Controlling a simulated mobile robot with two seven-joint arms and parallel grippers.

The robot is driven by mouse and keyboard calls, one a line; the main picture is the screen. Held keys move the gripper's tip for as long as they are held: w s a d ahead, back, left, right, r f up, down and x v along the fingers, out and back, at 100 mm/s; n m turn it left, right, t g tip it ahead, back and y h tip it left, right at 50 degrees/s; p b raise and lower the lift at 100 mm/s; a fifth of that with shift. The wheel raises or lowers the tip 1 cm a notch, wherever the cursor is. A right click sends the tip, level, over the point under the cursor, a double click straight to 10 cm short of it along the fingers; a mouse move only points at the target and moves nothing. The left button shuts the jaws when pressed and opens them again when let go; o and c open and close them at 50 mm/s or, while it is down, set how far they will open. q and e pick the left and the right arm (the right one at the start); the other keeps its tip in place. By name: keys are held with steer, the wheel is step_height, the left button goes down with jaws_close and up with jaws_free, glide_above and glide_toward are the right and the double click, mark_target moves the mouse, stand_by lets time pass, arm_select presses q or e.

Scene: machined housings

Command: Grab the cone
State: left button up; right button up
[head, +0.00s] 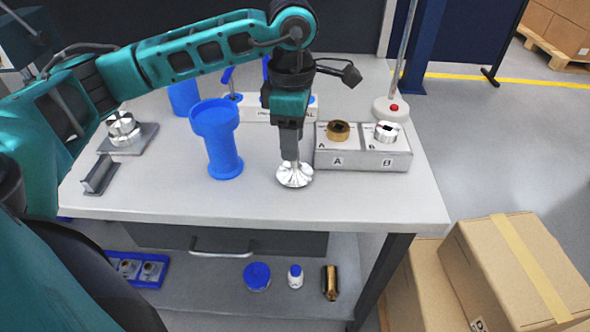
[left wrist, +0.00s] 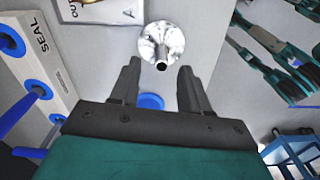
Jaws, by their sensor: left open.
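The cone (head: 295,175) is a shiny silver metal piece with a wide ribbed base and a narrow stem. It stands on the grey table near the front edge. In the left wrist view the cone (left wrist: 160,44) lies just beyond the fingertips, its stem pointing toward the gap between them. My left gripper (head: 290,156) points down over the cone and hides part of the stem. In the left wrist view the gripper's two fingers (left wrist: 158,72) are spread apart with nothing clamped between them. My right gripper is not in view.
A blue flanged tube (head: 219,140) stands left of the cone. A grey fixture marked A and B (head: 362,162) is close on the right. A white block with blue rings (head: 250,112) is behind. A silver part on a plate (head: 124,131) is far left. Cardboard boxes (head: 515,270) stand lower right.

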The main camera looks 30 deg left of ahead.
mark_target(295, 172)
arm_select(q)
steer(key=f, duration=0.4)
steer(key=shift+d+f, duration=0.25)
steer(key=shift+f, duration=0.05)
steer(key=shift+w+r, duration=0.1)
jaws_close()
